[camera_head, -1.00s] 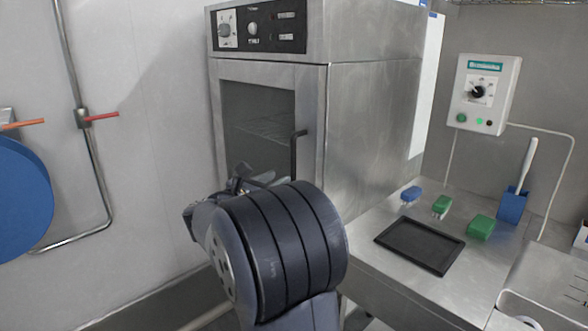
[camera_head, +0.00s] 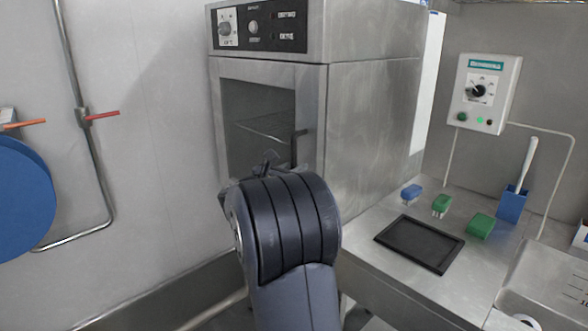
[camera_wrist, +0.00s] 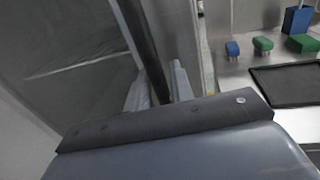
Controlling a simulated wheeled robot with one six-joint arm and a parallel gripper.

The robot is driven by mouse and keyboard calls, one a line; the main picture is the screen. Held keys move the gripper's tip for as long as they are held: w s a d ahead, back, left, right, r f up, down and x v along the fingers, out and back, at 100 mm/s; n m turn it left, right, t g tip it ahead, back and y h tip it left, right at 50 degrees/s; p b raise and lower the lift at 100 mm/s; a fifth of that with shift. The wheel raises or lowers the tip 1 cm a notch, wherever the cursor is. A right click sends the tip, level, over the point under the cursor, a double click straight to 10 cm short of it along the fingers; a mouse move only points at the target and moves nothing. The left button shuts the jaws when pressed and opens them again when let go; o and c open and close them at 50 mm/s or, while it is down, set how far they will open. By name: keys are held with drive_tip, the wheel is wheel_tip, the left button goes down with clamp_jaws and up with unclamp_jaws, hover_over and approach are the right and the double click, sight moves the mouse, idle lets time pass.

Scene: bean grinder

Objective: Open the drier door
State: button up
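The drier (camera_head: 372,110) is a steel cabinet with a glass-fronted door (camera_head: 311,100), which looks shut. Wire shelving shows dimly through the glass. A black upright handle (camera_head: 299,150) is on the door's right side; its lower part is hidden behind my arm in the head view. In the wrist view the handle (camera_wrist: 146,45) runs down between the two pale fingers of my gripper (camera_wrist: 160,88). One finger is on each side of the bar, close to it. I cannot tell whether they press on it. In the head view my arm mostly hides the gripper.
A steel counter (camera_head: 375,285) stands right of the drier, with a black tray (camera_head: 419,243), a blue brush (camera_head: 411,192), green brushes (camera_head: 481,225) and a blue holder (camera_head: 511,205). A control box (camera_head: 485,94) is on the wall. A pipe (camera_head: 92,165) runs along the left wall.

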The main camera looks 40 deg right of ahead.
clamp_jaws()
drive_tip(key=shift+a, duration=0.15)
